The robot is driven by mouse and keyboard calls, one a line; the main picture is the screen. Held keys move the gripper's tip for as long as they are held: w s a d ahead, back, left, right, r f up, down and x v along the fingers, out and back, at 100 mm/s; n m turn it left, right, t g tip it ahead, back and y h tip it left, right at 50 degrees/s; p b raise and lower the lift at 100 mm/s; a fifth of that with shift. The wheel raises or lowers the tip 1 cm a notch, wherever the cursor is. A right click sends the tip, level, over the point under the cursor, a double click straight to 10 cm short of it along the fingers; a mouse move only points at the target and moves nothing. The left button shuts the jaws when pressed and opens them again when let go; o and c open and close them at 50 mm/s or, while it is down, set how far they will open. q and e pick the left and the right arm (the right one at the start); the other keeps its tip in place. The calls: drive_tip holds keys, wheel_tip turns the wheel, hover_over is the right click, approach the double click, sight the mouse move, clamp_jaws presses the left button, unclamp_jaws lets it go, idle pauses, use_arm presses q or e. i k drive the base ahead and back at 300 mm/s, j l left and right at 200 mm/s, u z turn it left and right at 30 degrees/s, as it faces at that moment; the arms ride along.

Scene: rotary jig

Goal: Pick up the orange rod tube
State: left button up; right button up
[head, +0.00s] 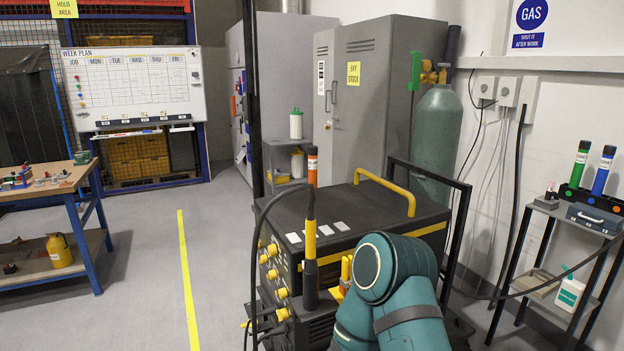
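The orange rod tube (312,168) stands upright near the far left part of the dark welding machine's top, in the middle of the head view. It has a dark cap and a pale label. Its lower end is hidden behind the black neck of a torch, so I cannot tell what it rests on. My teal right arm (394,266) is bent in front of the machine at the bottom, to the right of and nearer than the tube. Its gripper cannot be made out. My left gripper is out of view.
The welding machine (345,212) has a yellow handle (388,190). The black and yellow torch (310,255) with its cable stands in front. A green tube (580,165) and a blue tube (603,171) stand in a rack on the right. The floor left of the machine is free.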

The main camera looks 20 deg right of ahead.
sight(312, 150)
drive_tip(key=u, duration=0.5)
drive_tip(key=i, duration=4.35)
drive_tip(key=i+z, duration=0.4)
drive_tip(key=i+j+z, duration=0.2)
drive_tip(key=i+z, duration=0.2)
drive_tip(key=z, duration=3.3)
